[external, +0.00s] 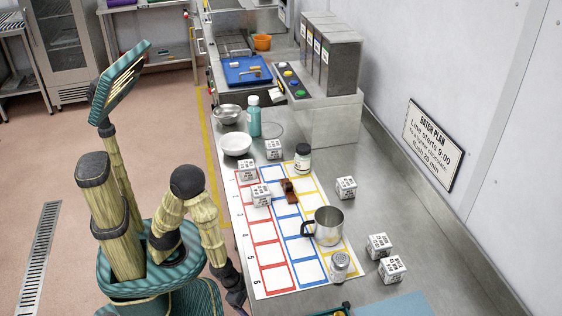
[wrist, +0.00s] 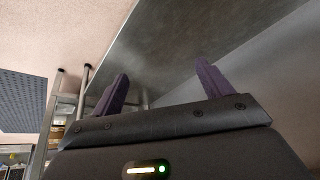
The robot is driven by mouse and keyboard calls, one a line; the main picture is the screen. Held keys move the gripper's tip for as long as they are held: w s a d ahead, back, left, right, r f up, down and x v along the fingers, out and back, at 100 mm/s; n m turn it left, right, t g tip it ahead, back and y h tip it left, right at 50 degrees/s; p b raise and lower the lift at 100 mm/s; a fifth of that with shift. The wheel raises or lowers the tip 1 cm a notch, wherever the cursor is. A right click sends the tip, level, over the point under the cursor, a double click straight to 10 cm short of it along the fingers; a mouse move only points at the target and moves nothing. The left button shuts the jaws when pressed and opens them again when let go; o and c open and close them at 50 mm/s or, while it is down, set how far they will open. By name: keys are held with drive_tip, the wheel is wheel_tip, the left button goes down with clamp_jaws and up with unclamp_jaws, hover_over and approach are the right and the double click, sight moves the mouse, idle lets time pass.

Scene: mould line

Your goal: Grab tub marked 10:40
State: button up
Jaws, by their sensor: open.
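Several white cube-shaped tubs with dark printed marks stand on the steel counter; the print is too small to read, so I cannot tell which is marked 10:40. One tub (external: 274,150) is near the bowls, with a second tub (external: 248,170) and a third tub (external: 261,195) on the left of the grid sheet. Another tub (external: 346,187) is right of the sheet, and a pair, a tub (external: 379,246) and a tub (external: 392,270), is at the near right. My gripper (external: 237,299) is low beside the counter's left edge, apart from every tub. The wrist view shows its fingers (wrist: 162,75) open and empty.
The grid sheet (external: 266,255) also holds a metal mug (external: 328,227), a shaker (external: 340,266), a brown object (external: 289,192) and a dark-lidded jar (external: 303,158). Bowls (external: 237,144) and a teal bottle (external: 254,118) stand beyond. A wall sign (external: 433,145) reads "Line starts 5:00".

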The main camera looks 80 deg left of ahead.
drive_tip(key=s+a+r+g+y+p, duration=0.1)
drive_tip(key=s+a+r+y+p, duration=0.25)
drive_tip(key=a+r+p, duration=0.9)
drive_tip(key=s+a+r+m+y+p, duration=0.15)
drive_tip(key=s+a+r+p, duration=0.25)
drive_tip(key=p, duration=1.7)
drive_tip(key=s+a+r+g+y+p, duration=0.1)
drive_tip(key=s+a+r+y+p, duration=0.25)
drive_tip(key=a+r+p, duration=0.95)
drive_tip(key=w+d+r+m+t+p, duration=0.1)
drive_tip(key=d+r+m+t+p, duration=0.35)
drive_tip(key=p, duration=0.65)
drive_tip(key=w+d+r+m+t+h, duration=0.2)
drive_tip(key=d+m+t+h, duration=0.1)
drive_tip(key=m, duration=0.8)
drive_tip(key=w+d+r+m+t+h, duration=0.2)
drive_tip(key=r+m+t+h, duration=0.1)
drive_tip(key=m, duration=0.8)
drive_tip(key=shift+d+t, duration=0.35)
drive_tip(key=shift+d, duration=0.05)
